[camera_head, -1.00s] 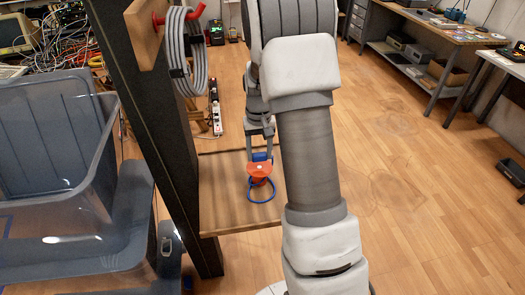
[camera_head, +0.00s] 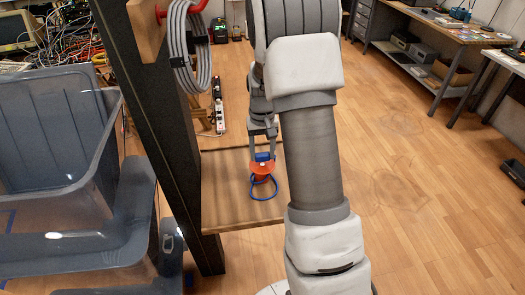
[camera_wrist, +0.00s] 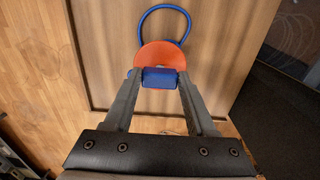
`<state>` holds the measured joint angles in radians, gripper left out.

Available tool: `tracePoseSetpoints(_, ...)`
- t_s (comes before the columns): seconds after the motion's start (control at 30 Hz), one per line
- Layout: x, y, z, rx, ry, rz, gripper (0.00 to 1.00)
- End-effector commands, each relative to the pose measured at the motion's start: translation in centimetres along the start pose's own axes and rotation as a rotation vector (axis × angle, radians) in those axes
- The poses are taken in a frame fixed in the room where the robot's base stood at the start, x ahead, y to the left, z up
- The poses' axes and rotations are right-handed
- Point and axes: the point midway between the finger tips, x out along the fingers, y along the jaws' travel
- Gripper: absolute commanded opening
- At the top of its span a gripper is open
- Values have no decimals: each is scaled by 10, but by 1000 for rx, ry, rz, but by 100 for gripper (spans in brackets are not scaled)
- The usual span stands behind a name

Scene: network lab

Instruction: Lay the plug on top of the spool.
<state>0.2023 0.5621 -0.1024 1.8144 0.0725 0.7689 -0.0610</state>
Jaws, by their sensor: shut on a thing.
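My gripper (camera_head: 263,151) is shut on the blue plug (camera_wrist: 160,78), which sits between the two fingertips. The plug also shows as a small blue block in the head view (camera_head: 263,157). The orange-red spool (camera_head: 261,172) is on the wooden shelf board, just under the plug. In the wrist view the round orange spool (camera_wrist: 160,56) shows directly beyond the plug, which overlaps its near edge. I cannot tell if they touch. A blue cord loop (camera_head: 264,197) lies at the spool; where its ends join is hidden.
The wooden shelf board (camera_head: 225,205) is otherwise bare. A dark upright post (camera_head: 165,130) stands close on its left, with a grey cable coil (camera_head: 186,50) on a red hook above. A clear blue-grey bin (camera_head: 50,225) is further left. Workbenches stand at the right.

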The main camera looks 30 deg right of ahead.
Motion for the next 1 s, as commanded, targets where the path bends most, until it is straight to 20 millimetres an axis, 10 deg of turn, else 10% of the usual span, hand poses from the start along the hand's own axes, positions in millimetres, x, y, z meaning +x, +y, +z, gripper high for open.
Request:
tracePoseSetpoints(0.77, 20, 0, 0, 0, 1, 0, 3)
tracePoseSetpoints(0.8, 20, 0, 0, 0, 1, 0, 58)
tracePoseSetpoints(1.0, 20, 0, 0, 0, 1, 0, 91)
